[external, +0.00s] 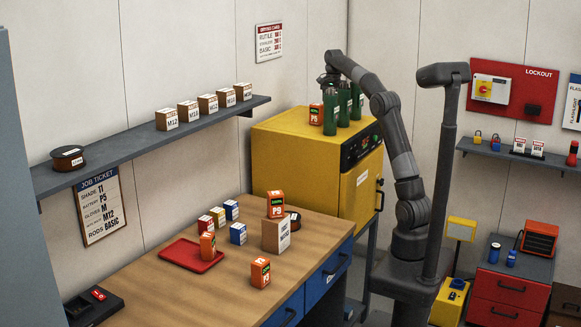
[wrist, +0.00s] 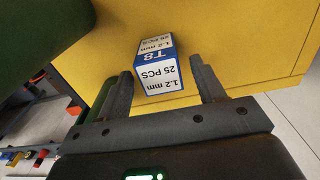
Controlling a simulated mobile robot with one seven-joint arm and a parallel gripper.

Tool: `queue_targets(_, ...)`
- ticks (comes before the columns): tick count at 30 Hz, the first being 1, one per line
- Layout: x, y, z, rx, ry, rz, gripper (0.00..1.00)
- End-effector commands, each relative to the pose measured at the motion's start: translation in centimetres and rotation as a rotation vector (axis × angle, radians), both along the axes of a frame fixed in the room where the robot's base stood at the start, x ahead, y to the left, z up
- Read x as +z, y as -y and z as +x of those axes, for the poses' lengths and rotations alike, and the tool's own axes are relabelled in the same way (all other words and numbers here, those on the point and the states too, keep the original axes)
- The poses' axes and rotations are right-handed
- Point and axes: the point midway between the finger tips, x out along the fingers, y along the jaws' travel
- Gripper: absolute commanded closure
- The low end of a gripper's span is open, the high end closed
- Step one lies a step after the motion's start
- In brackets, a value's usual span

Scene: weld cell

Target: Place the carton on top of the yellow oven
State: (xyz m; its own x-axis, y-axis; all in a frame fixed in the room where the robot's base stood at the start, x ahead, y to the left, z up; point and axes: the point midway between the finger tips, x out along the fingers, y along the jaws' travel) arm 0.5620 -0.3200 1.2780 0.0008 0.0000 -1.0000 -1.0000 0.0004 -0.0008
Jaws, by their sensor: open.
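The yellow oven (external: 290,150) stands behind the workbench, and its top fills much of the wrist view (wrist: 225,35). A small blue and white carton (wrist: 158,72) marked T8, 1.2 mm, 25 PCS appears on that top in the wrist view. I cannot make it out in the external view. My gripper (wrist: 165,85) is open, with one finger on each side of this carton and visible gaps. In the external view my gripper (external: 328,80) is above the oven top, partly hidden behind green cylinders. A brown carton (external: 276,236) stands on the bench with an orange box on it.
Several green cylinders (external: 343,102) and an orange P5 box (external: 316,114) stand on the oven top. The workbench (external: 150,275) holds a red tray (external: 185,255) and several small boxes. A wall shelf (external: 140,145) with several boxes runs to the left.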

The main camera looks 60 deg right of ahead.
Motion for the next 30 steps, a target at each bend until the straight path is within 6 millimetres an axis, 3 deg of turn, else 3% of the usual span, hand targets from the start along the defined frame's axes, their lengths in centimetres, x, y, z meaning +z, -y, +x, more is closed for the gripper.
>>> queue_targets(6, 2.3, 0.0, 0.1, 0.001, 0.001, -0.001, 0.38)
queue_targets(12, 3.2, 0.0, 0.0, 0.001, -0.001, 0.000, 0.38)
queue_targets(30, 3.4, 0.0, 0.0, 0.000, 0.001, -0.002, 0.38)
